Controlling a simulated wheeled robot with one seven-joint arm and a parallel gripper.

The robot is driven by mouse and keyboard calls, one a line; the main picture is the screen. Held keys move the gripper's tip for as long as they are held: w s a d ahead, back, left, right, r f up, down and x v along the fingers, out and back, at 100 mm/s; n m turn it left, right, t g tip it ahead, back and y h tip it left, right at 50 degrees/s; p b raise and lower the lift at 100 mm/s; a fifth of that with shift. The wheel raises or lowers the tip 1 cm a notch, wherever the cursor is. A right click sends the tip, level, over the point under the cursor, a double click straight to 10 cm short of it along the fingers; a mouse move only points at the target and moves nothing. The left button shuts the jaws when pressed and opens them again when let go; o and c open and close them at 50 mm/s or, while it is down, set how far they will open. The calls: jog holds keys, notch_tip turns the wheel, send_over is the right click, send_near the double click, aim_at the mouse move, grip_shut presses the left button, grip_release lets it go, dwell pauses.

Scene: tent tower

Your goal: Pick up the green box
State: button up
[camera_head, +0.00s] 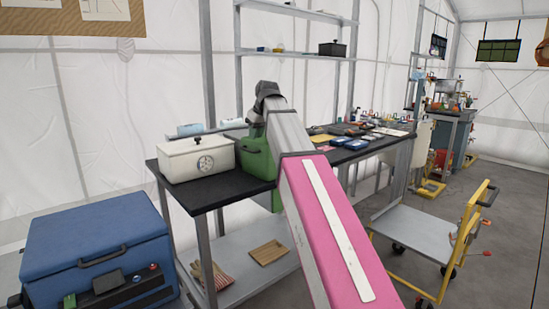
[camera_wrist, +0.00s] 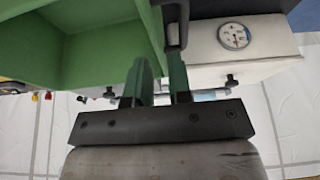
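The green box (camera_head: 256,158) stands at the table's near end, right of a white box, and my arm hides its right side. In the wrist view a broad green face with a raised rim (camera_wrist: 105,55) fills the upper left, close to my gripper. My gripper (camera_wrist: 161,65) has two upright fingers with a narrow gap between them. The box's edge and a dark bar-shaped part (camera_wrist: 172,25) lie just beyond the fingertips. In the head view my gripper is above and behind the box, mostly hidden.
The white box with a dial (camera_head: 196,160) is close on the left; it also shows in the wrist view (camera_wrist: 270,45). A blue cooler (camera_head: 95,245) stands front left. A yellow-handled cart (camera_head: 420,225) is at the right. Shelves (camera_head: 295,52) rise behind the table.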

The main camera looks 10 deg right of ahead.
jog(key=x, duration=0.6)
jog(key=shift+f, duration=0.4)
jog(key=shift+w+d, duration=0.1)
jog(key=shift+w, duration=0.05)
grip_shut()
dwell(1.0)
